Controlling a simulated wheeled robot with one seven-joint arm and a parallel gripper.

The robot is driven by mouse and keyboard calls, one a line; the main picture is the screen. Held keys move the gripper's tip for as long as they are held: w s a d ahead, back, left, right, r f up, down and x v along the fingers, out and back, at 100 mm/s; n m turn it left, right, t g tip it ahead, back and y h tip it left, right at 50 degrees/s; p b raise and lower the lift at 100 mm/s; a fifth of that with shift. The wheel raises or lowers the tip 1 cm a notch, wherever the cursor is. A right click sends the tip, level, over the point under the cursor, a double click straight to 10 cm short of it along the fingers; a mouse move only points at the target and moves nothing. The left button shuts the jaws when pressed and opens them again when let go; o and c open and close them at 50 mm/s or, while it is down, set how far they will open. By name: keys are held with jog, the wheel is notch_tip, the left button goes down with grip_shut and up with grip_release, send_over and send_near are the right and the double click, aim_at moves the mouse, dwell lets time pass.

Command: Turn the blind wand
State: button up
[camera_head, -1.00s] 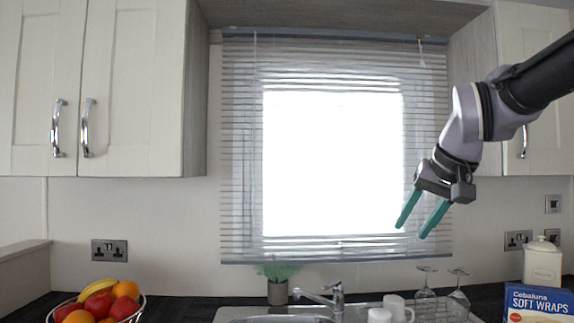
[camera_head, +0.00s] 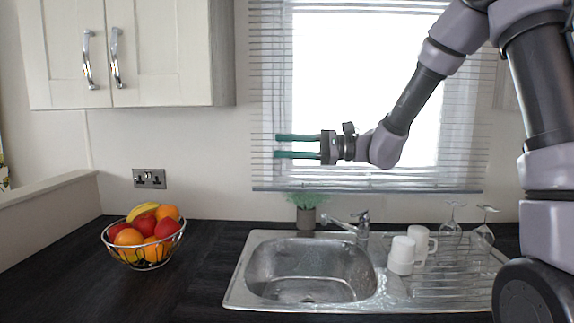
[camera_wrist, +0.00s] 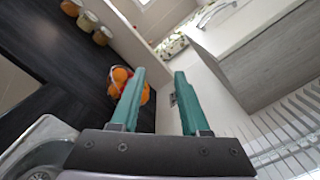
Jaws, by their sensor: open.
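The venetian blind (camera_head: 462,160) hangs over the bright window, with pale slats and a grey bottom rail. In the wrist view its slats (camera_wrist: 290,135) run along the lower right. I cannot clearly pick out the wand; a faint thin upright line shows near the blind's left side in the head view, and it may be the wand or a cord. My gripper (camera_head: 277,146) is open and empty, its two green fingers pointing left, in front of the blind's lower left part. In the wrist view the gap between the fingers (camera_wrist: 160,74) holds nothing.
A fruit bowl (camera_head: 150,262) stands on the dark worktop at left. Below the blind are a small plant (camera_head: 306,216), the sink (camera_head: 312,262), a tap (camera_head: 362,228), white mugs (camera_head: 402,256) and upturned glasses (camera_head: 482,236). Wall cupboards (camera_head: 165,55) hang upper left.

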jog(key=w+a+f+m+t+y, duration=0.2)
jog(key=w+f+m+t+y, duration=0.15)
jog(key=w+m+t, duration=0.65)
jog(key=m+t+h, duration=1)
jog(key=m, duration=0.1)
send_near(285, 160)
jog(key=x, duration=0.8)
jog(key=shift+w, duration=0.2)
grip_shut()
